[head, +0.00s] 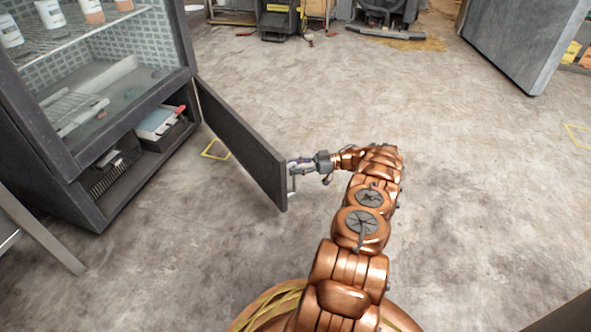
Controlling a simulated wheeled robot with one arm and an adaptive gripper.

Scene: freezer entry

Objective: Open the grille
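The grille (240,142) is a dark flat panel low on the front of a dark upright freezer cabinet (85,158). It stands swung out from the cabinet at a wide angle, hinged at its far end near the cabinet's right corner. The lower compartment behind it is uncovered. My gripper (297,168) is at the grille's free near end, by a thin light upright handle (291,186). The fingers look close to or touching the handle. They are too small to tell whether they are closed on it.
The lower compartment holds a dark bin (160,128) with light and red items. A grey metal leg (45,235) stands at the left. A large grey panel (525,40) is at the upper right. The concrete floor around the grille is mostly clear.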

